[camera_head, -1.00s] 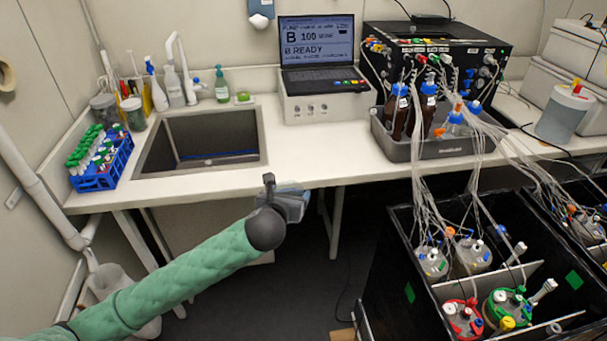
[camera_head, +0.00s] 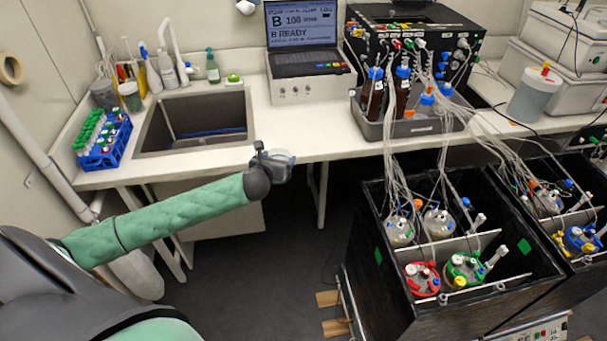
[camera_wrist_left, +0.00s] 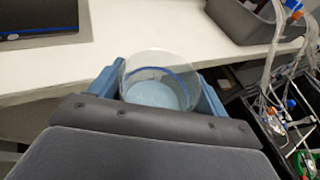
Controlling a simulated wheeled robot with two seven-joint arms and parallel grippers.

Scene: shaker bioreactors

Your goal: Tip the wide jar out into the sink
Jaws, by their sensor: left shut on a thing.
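The wide jar (camera_wrist_left: 158,88) is clear and round, and stands open-topped between the two blue fingers of my left gripper (camera_wrist_left: 160,95) in the left wrist view. Something pale bluish shows inside it; I cannot tell how much. In the head view my left gripper (camera_head: 277,167) is just off the bench's front edge, right of the sink, and the jar (camera_head: 284,158) shows only small there, partly hidden. The sink (camera_head: 190,146) is a dark rectangular basin set in the white bench, and its corner shows in the left wrist view (camera_wrist_left: 40,36). My right gripper is not in view.
A blue rack of capped tubes (camera_head: 104,150) stands left of the sink, bottles (camera_head: 166,72) behind it. A laptop on a white box (camera_head: 310,88) and a grey bottle tray (camera_head: 408,125) stand right. Black tubs (camera_head: 470,250) with tubed vessels fill the right foreground.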

